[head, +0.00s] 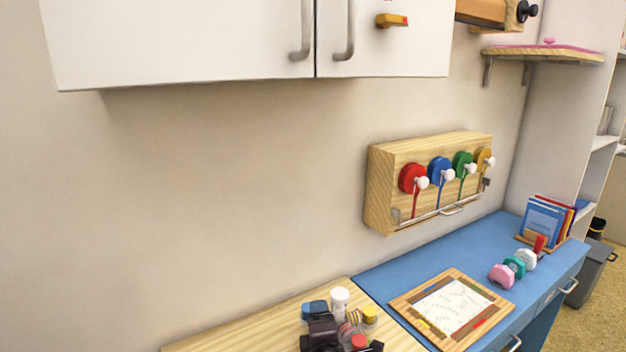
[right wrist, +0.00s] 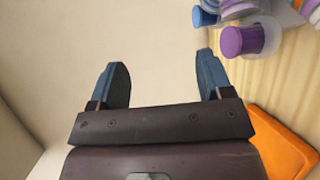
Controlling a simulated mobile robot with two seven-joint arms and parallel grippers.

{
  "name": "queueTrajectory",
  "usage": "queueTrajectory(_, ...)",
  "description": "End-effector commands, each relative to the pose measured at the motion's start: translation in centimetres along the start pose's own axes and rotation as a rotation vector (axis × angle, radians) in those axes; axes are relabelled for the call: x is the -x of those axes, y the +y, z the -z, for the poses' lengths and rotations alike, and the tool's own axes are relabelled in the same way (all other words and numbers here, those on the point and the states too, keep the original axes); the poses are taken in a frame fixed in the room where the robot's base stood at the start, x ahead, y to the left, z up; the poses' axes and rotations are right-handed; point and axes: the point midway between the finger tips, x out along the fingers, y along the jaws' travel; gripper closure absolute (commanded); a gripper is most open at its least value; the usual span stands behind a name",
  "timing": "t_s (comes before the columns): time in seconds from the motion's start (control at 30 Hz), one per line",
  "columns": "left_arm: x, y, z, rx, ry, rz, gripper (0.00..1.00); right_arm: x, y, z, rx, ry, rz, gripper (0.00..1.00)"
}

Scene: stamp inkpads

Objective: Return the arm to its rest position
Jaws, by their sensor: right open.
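My right gripper (head: 316,311) shows at the bottom of the head view, over the light wooden worktop and close to a group of small stamps or pots. In the right wrist view my right gripper (right wrist: 162,78) has its two blue fingers spread wide, with nothing between them. The plain wall lies beyond the fingertips. My left gripper is in neither view.
A purple-capped item (right wrist: 248,40) stands close right of the fingers, beside others. An orange thing (right wrist: 285,145) lies lower right. A framed paper tray (head: 408,309) and several stamps (head: 502,276) are on the blue desk (head: 385,272). White cupboards (head: 190,45) hang above.

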Motion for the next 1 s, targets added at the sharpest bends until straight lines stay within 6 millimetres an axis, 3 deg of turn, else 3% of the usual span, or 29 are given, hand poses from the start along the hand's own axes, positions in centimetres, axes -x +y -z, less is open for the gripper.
queueTrajectory(0.2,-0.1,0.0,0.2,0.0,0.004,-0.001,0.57,4.1,-3.7,-4.5,-0.784,0.091,0.082,0.27)
queueTrajectory(0.4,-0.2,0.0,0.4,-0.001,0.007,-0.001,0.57,9.2,-7.8,-9.9,-1.293,0.064,0.116,0.27)
queueTrajectory(0.5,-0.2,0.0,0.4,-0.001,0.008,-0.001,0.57,12.1,-10.1,-12.6,-1.458,0.024,0.118,0.27)
queueTrajectory(0.8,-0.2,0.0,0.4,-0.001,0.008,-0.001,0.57,22.1,-18.3,-19.5,-1.611,-0.2,0.154,0.27)
queueTrajectory(1.0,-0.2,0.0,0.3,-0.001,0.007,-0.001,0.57,26.8,-22.7,-20.6,-1.605,-0.313,0.212,0.27)
